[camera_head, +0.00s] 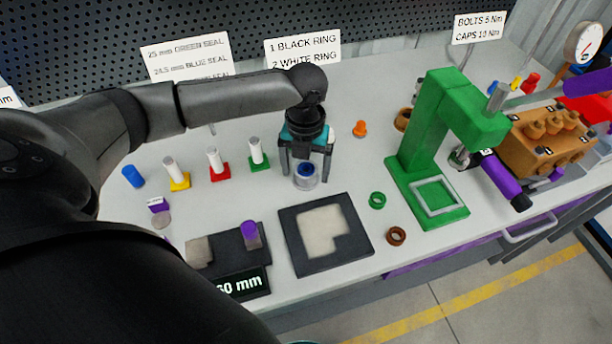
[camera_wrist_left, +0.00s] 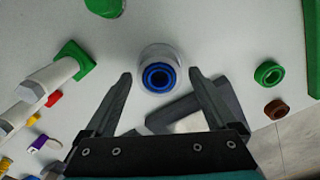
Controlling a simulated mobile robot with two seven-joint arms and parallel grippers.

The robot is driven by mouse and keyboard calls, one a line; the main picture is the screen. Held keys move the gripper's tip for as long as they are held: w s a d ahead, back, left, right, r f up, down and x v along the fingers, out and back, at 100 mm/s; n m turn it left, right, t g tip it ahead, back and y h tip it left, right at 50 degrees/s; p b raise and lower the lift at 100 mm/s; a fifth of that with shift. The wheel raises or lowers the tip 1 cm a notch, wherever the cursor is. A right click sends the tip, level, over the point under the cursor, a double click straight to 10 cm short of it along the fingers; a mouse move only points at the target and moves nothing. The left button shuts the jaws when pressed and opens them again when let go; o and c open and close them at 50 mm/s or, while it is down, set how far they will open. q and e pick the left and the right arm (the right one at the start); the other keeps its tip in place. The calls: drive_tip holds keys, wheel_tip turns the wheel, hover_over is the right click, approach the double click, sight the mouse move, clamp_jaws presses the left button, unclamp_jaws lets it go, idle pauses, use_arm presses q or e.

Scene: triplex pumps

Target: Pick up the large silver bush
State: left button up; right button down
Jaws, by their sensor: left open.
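The large silver bush (camera_head: 306,183) stands upright on the white bench, with a blue ring in its top. In the left wrist view the bush (camera_wrist_left: 158,52) shows from above, its blue ring facing the camera. My left gripper (camera_head: 306,174) is open and points down over the bush, with one finger on each side. In the left wrist view the gripper's (camera_wrist_left: 161,74) fingertips are apart, and clear gaps show between them and the bush. How far the tips are above the bench is hard to tell.
White pegs on yellow, red and green (camera_head: 258,162) bases stand to the left. A dark tray (camera_head: 357,255) lies in front. A green ring (camera_head: 377,200) and a brown ring (camera_head: 396,236) lie to the right, near a green press (camera_head: 418,150). An orange part (camera_head: 360,129) sits behind.

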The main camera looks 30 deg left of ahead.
use_arm(q)
drive_tip(key=shift+f, duration=0.5)
drive_tip(key=shift+r, duration=0.1)
clamp_jaws()
